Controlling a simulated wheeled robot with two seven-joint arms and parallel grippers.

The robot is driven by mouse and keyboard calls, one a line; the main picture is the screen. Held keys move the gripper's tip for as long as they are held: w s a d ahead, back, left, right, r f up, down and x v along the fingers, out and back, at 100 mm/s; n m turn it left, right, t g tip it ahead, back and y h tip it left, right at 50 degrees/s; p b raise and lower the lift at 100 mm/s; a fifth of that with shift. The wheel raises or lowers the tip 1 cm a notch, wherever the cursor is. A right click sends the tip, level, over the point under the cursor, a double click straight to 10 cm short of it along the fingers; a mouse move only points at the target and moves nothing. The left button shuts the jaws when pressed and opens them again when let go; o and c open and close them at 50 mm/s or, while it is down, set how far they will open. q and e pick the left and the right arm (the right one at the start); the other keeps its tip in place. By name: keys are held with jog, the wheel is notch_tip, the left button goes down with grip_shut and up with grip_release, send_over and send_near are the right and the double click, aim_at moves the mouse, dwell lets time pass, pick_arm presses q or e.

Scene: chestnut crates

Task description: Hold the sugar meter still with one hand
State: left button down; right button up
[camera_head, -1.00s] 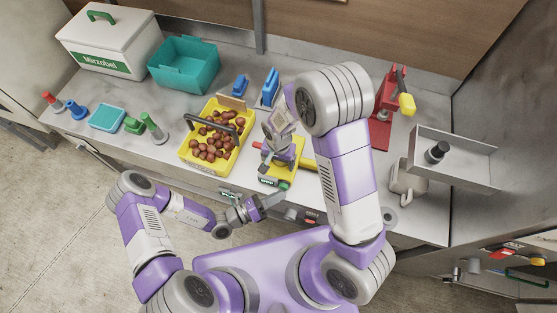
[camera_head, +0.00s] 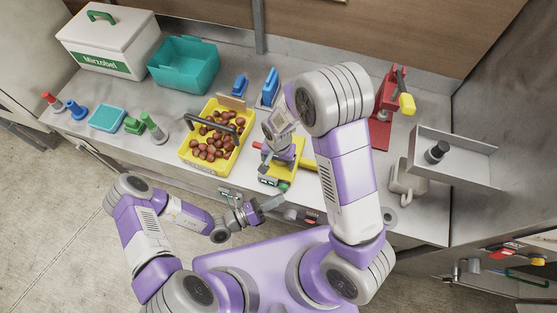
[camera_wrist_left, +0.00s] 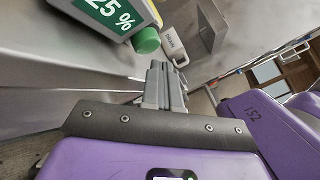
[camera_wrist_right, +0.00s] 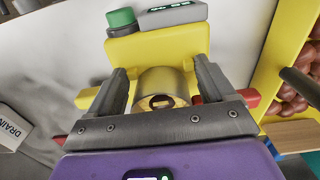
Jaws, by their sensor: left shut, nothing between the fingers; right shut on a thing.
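The sugar meter is a yellow device (camera_head: 272,177) with a small display and a green knob at its front edge, standing on the counter. My right gripper (camera_head: 280,150) comes down on it from above. In the right wrist view its fingers (camera_wrist_right: 163,88) are shut on the meter's brass cylinder (camera_wrist_right: 160,83), one on each side; the yellow body (camera_wrist_right: 150,45) shows beyond. My left gripper (camera_head: 276,203) is shut and empty, apart from the meter, in front of the counter edge. In the left wrist view, its closed fingers (camera_wrist_left: 162,85) lie below the green knob (camera_wrist_left: 146,40) and a "25%" display (camera_wrist_left: 108,12).
A yellow crate of chestnuts (camera_head: 187,152) stands directly left of the meter. Behind are blue items (camera_head: 270,86) and a teal bin (camera_head: 183,68).

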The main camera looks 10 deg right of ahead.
pick_arm(q)
jog(key=s+a, duration=0.2)
jog(key=s, duration=0.1)
jog(key=s+a, duration=0.1)
jog(key=s, duration=0.1)
dwell(0.6)
dwell(0.3)
pick_arm(e)
jog(key=o, duration=1)
jog(key=shift+o, duration=0.2)
